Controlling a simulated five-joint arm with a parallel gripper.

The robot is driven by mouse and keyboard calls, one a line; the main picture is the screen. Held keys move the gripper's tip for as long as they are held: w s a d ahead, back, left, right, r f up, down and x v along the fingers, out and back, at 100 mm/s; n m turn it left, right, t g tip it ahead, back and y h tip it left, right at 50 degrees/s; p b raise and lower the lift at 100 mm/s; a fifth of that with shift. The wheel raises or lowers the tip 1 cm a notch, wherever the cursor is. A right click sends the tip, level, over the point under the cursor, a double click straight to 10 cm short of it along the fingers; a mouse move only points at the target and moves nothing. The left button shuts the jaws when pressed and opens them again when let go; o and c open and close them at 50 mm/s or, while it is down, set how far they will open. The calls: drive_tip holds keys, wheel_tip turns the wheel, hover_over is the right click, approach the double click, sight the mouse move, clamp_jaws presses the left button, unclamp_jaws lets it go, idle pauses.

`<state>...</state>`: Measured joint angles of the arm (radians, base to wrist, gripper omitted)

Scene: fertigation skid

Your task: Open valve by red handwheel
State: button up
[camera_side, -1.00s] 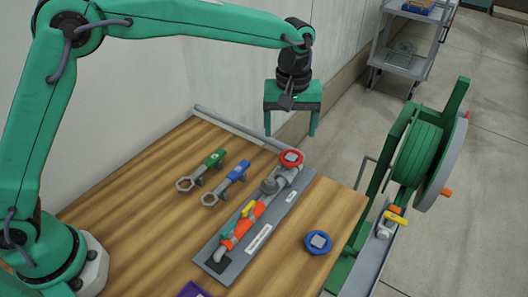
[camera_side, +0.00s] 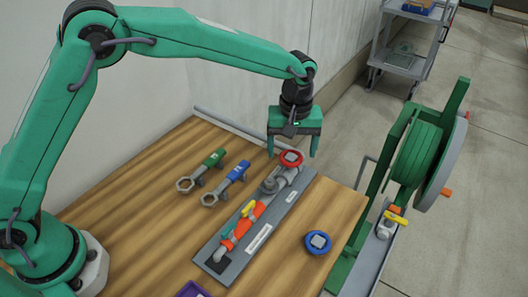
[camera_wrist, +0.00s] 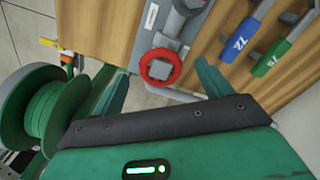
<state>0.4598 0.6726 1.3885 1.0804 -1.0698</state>
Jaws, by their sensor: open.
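The red handwheel (camera_side: 291,158) sits on top of a grey valve at the far end of a grey mounting plate (camera_side: 222,268) on the wooden table. My gripper (camera_side: 292,154) is open, with its two green fingers over the far end of the plate, around the level of the wheel. In the wrist view the red handwheel (camera_wrist: 160,68) is a ring with a grey square hub, lying between the open fingers of my gripper (camera_wrist: 160,84). A gap shows on both sides of the wheel. I cannot tell the exact height of the fingertips above it.
The same plate carries orange pipe with yellow (camera_side: 249,209) and teal (camera_side: 228,229) handles. A green wrench (camera_side: 214,158) and a blue wrench (camera_side: 238,171) lie left. A green hose reel (camera_side: 425,150) stands beyond the table edge.

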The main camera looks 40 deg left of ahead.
sight(293, 158)
drive_tip(key=shift+f, duration=1.2)
drive_tip(key=c, duration=1.1)
drive_tip(key=shift+o, duration=0.2)
